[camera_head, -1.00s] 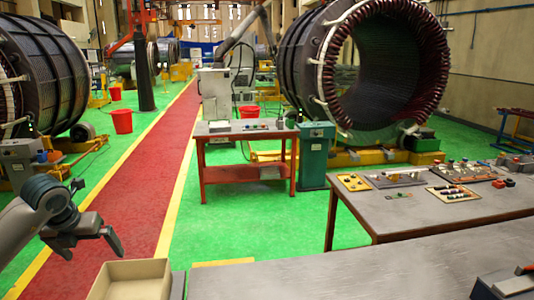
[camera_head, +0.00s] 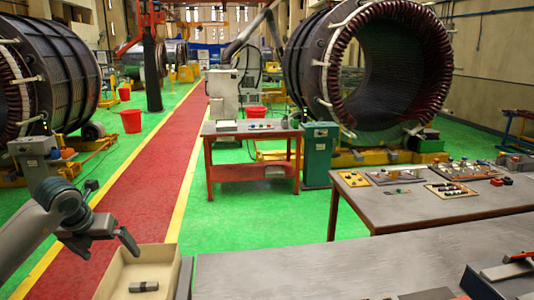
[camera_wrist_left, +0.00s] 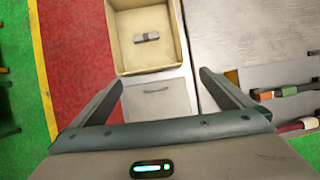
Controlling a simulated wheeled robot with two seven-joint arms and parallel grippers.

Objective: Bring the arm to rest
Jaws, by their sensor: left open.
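My left arm comes in from the left in the head view, and its gripper (camera_head: 103,247) hangs beside and above the left wall of a beige open box. In the left wrist view my left gripper (camera_wrist_left: 160,88) has its two fingers wide apart with nothing between them. The right gripper is not in view.
The beige box (camera_head: 112,268) holds a small grey-and-dark part (camera_head: 143,287); the part also shows in the left wrist view (camera_wrist_left: 146,38). A grey worktop (camera_head: 270,272) lies right of the box. A side table (camera_head: 410,207) carries several small parts. Large stators (camera_head: 313,70) stand behind.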

